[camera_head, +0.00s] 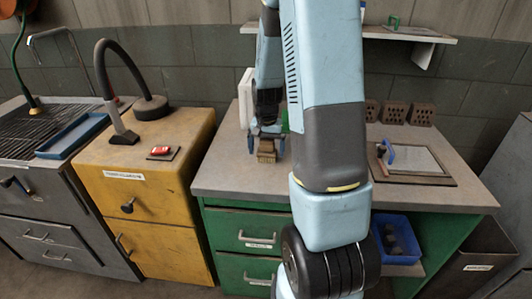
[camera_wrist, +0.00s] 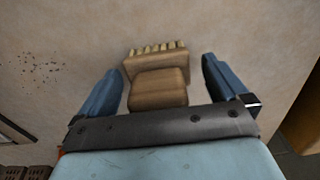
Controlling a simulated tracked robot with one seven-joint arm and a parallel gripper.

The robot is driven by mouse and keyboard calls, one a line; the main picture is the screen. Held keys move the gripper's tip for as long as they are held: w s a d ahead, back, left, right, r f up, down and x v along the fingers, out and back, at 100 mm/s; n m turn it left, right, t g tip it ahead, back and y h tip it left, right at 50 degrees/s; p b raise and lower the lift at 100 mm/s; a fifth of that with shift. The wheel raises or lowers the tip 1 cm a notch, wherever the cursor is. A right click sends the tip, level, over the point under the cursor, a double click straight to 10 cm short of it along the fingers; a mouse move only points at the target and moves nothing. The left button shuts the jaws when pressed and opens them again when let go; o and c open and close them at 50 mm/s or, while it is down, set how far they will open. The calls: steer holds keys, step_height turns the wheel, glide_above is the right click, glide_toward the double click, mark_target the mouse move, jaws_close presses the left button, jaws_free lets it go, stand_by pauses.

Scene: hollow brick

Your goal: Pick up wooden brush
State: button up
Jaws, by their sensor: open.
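The wooden brush (camera_wrist: 157,88) lies on the worktop in the wrist view, with a brown wooden body and a row of pale bristles along its far edge. My gripper (camera_wrist: 162,82) is open, with one blue finger on each side of the brush. Gaps show between both fingers and the brush. In the head view the brush (camera_head: 266,151) is small, on the grey worktop (camera_head: 235,178) of the green cabinet, below my gripper (camera_head: 266,134). My arm covers much of the middle of that view.
Hollow bricks (camera_head: 396,112) stand at the back of the worktop. A framed plate (camera_head: 415,160) with a blue-handled tool (camera_head: 386,152) lies at the right. A blue bin (camera_head: 397,240) sits below. A yellow cabinet (camera_head: 150,190) with a black hose and red switch (camera_head: 161,150) stands left.

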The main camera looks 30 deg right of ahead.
steer(key=shift+f, duration=0.15)
steer(key=shift+c, duration=0.5)
steer(key=c, duration=1.1)
